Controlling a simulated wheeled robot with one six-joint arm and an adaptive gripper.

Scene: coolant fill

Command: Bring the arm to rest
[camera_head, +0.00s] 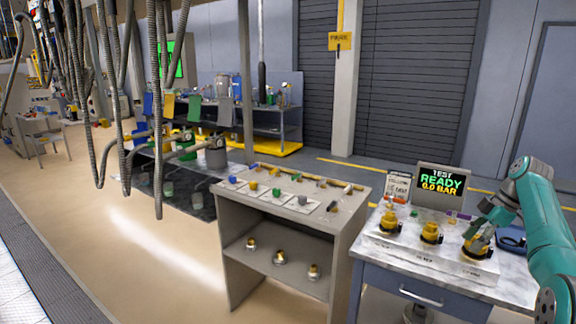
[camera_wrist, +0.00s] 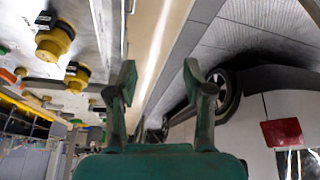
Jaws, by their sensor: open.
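My teal arm comes in from the right in the head view. My gripper (camera_head: 488,222) appears over or beside the right-hand yellow fitting on the test bench; the gap between them cannot be judged. In the wrist view my gripper (camera_wrist: 160,82) has its two fingers spread apart, with nothing between them. Yellow fittings with dark caps (camera_wrist: 56,40) show to the left of the fingers in the wrist view. A white car with a dark wheel (camera_wrist: 225,92) shows to the right there.
The test bench (camera_head: 515,287) carries a row of yellow fittings (camera_head: 431,233) and a screen (camera_head: 439,185) reading "TEST READY 0.0 BAR". A grey shelf unit (camera_head: 340,188) with small parts stands left of it. Hanging hoses (camera_head: 110,90) fill the upper left. Open floor lies at left.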

